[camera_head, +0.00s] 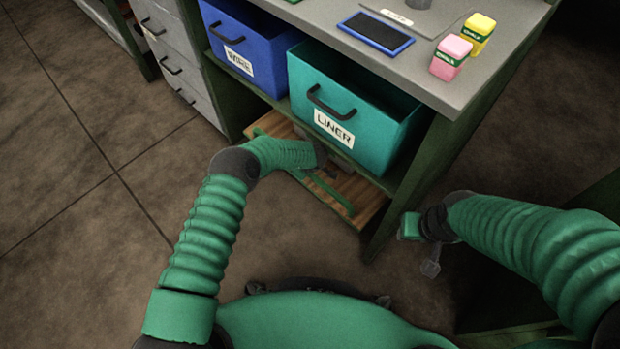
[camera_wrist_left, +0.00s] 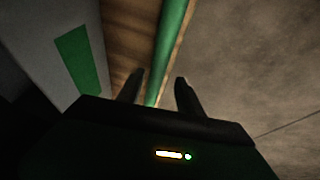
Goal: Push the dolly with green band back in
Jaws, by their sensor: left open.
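The dolly (camera_head: 369,197) is a low wooden platform with a green strip along its front edge, under the bench below the teal bin. My left gripper (camera_head: 328,170) is at its front, and my arm hides part of it. In the left wrist view the dolly's wood (camera_wrist_left: 128,40) shows, with the green strip running between the fingers of my open left gripper (camera_wrist_left: 159,88). I cannot tell whether the fingers touch it. A grey surface with a green patch (camera_wrist_left: 77,58) is at left there. My right gripper (camera_head: 428,245) hangs right of the bench, away from the dolly; its fingers are unclear.
A teal bin marked LINER (camera_head: 375,125) and a blue bin (camera_head: 255,45) sit on the shelf above. Grey drawers (camera_head: 175,60) stand at left. Chalk boxes (camera_head: 451,58) and a blue-framed slate (camera_head: 376,33) lie on top. Floor before the bench is clear.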

